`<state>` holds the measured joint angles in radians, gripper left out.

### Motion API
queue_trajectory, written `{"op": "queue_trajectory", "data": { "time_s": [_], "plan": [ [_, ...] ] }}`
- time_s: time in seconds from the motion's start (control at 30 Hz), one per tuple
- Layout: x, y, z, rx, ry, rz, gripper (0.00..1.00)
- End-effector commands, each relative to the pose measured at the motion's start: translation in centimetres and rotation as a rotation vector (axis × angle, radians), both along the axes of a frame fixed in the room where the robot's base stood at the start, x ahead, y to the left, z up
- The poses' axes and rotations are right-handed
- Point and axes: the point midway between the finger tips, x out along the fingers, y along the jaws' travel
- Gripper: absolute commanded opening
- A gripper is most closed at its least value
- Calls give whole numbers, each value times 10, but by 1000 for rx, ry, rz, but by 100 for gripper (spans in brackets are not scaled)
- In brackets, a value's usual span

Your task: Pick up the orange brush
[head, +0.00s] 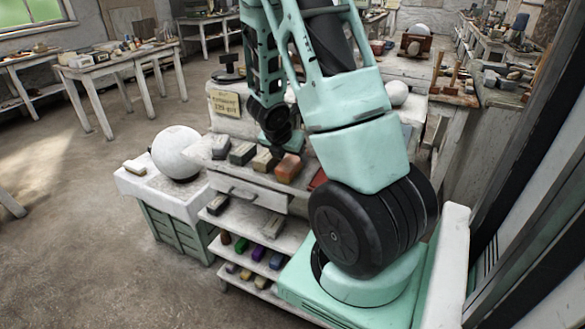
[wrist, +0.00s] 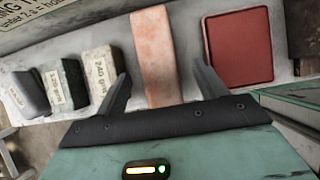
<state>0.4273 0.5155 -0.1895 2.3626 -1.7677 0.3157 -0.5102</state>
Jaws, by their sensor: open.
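The orange brush (wrist: 155,45) shows in the wrist view as a long, pale orange block lying on the shelf top, with its near end between my two fingers. My gripper (wrist: 160,72) is open, with one finger on each side of the brush and visible gaps to it.
A red block (wrist: 240,47) lies close to the right of the right finger. Labelled abrasive blocks (wrist: 100,75) stand just left of the left finger. A sign (head: 225,104) stands at the back. A white sphere (head: 178,153) rests on the side stand at left.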

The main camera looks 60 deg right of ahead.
Motion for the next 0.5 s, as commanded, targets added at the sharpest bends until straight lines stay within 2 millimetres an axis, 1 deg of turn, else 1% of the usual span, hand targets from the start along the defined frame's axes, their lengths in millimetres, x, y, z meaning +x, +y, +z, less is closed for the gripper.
{"op": "queue_trajectory", "data": {
  "time_s": [0.2,0.3,0.4,0.5],
  "plan": [
    [3,-18,-26,2,3,-4,71],
    [4,-24,-37,1,2,-3,71],
    [4,-27,-41,1,1,-3,71],
    [4,-27,-41,0,0,-2,71]
  ]
}}
